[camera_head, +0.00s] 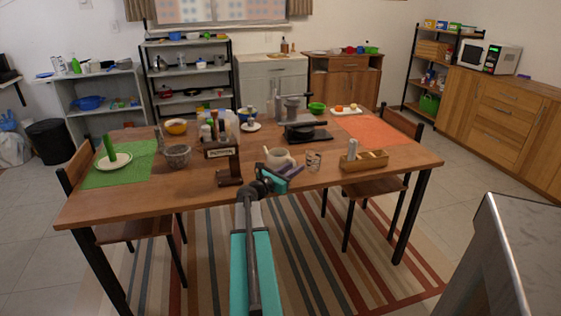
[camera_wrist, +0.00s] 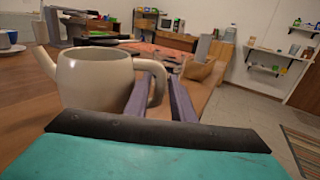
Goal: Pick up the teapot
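The teapot (camera_head: 279,157) is a beige, rounded pot near the front edge of the wooden table. In the wrist view the teapot (camera_wrist: 92,82) stands upright, with its spout to the left and its looped handle to the right. My gripper (camera_head: 289,171) is at the teapot's near right side. In the wrist view the two purple fingers of my gripper (camera_wrist: 161,92) are apart, with the handle showing between them. I cannot tell whether either finger touches the handle. The teapot's lower part is partly hidden by my gripper.
A dark wooden stand (camera_head: 224,163) is left of the teapot. A glass (camera_head: 313,161) and a wooden box (camera_head: 366,161) are to its right. A black appliance (camera_head: 303,131) stands behind it. The table (camera_head: 135,197) has bare wood at its front left.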

